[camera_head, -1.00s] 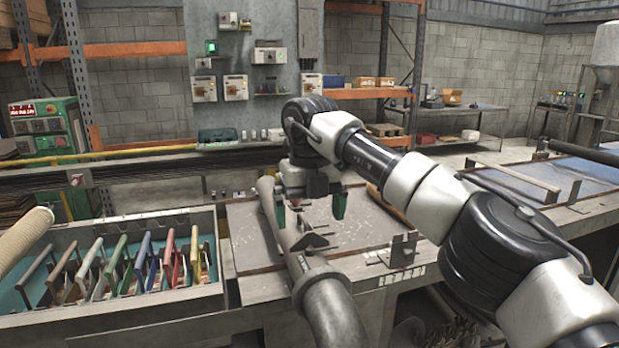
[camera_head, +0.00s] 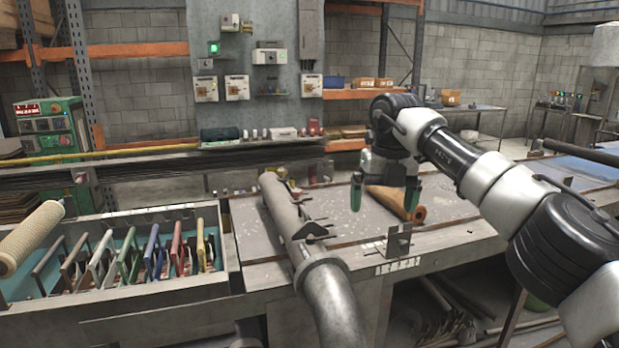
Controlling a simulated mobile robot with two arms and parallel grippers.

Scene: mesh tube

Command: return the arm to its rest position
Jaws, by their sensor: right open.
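My right gripper (camera_head: 384,197) hangs over the workbench (camera_head: 245,222), its two green fingertips apart and nothing between them that I can make out. A brown tapered roll (camera_head: 393,201) lies on the bench behind and below the fingers; whether they touch it I cannot tell. My right arm (camera_head: 470,165) comes in from the right edge. My left gripper is not in view.
A grey pipe (camera_head: 288,215) with small clamps runs along the bench left of the gripper. A bin (camera_head: 120,305) of colored-handled tools stands at left, with a beige mesh tube (camera_head: 32,238) over its corner. A small metal bracket (camera_head: 398,242) stands at the front edge.

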